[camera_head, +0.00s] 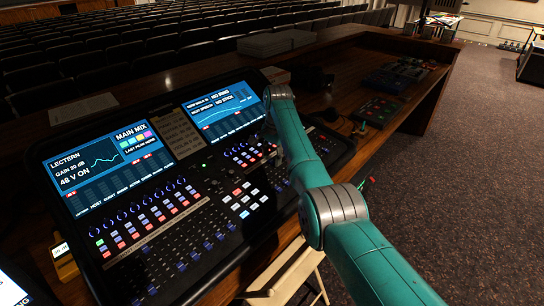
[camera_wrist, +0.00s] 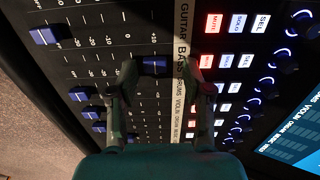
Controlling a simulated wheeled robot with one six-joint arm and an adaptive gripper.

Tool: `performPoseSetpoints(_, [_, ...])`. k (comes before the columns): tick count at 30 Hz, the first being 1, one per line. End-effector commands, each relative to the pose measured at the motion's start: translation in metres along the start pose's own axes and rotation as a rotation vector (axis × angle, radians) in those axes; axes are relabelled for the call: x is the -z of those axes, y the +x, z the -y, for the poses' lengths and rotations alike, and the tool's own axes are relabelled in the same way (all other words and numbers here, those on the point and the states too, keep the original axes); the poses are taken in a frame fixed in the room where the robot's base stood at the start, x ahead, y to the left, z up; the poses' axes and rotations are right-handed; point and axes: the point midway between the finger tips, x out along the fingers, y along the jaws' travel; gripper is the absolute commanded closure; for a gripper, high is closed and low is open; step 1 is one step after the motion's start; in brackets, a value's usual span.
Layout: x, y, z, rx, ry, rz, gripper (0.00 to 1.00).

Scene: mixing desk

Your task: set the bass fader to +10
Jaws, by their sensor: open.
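In the wrist view my gripper (camera_wrist: 158,72) is open, its two dark fingers pointing at the desk. A blue fader cap (camera_wrist: 155,65) sits between the fingertips, beside the BASS name on the white label strip (camera_wrist: 181,20). This cap is at the strip end of its slot, near the +10 mark. A gap shows between the cap and the left finger; contact with the right finger cannot be told. In the head view my arm reaches over the mixing desk (camera_head: 187,190); the gripper itself is hidden there.
In the wrist view another blue cap (camera_wrist: 45,35) sits far left, and several others (camera_wrist: 80,95) lie below in neighbouring slots. Lit MUTE buttons (camera_wrist: 214,23) and a row of knobs (camera_wrist: 284,59) are at the right. Screens (camera_head: 110,157) stand behind the controls.

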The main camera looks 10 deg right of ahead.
Motion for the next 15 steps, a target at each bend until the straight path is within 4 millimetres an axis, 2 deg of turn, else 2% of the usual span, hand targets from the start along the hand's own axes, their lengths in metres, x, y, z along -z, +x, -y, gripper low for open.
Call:
performPoseSetpoints(5, [0.001, -0.011, 0.001, 0.002, 0.0, -0.001, 0.5])
performPoseSetpoints(15, [0.001, -0.074, 0.001, 0.003, 0.0, -0.002, 0.5])
